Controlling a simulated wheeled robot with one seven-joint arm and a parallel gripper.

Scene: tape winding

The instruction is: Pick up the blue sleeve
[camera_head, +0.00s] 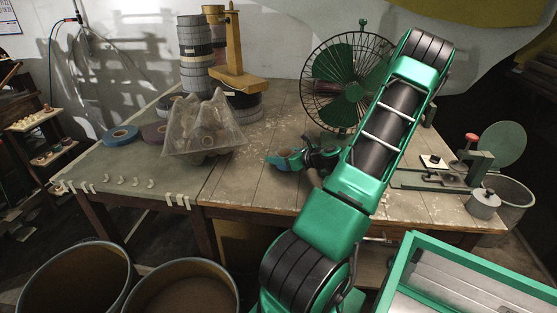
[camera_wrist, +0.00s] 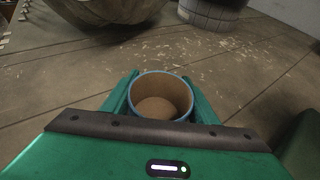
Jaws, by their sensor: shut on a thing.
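The blue sleeve (camera_wrist: 161,82) is a short open tube with a blue rim and a brown inside. In the wrist view it sits between the two green fingers of my gripper (camera_wrist: 162,98), which is shut on it. In the head view the sleeve (camera_head: 291,155) shows as a small blue patch at my gripper (camera_head: 284,160), over the middle of the table. The fingers partly hide its outer side. I cannot tell whether its lower end touches the table.
A caged green fan (camera_head: 345,85) stands behind. A metal fixture (camera_head: 465,165) is at the right.

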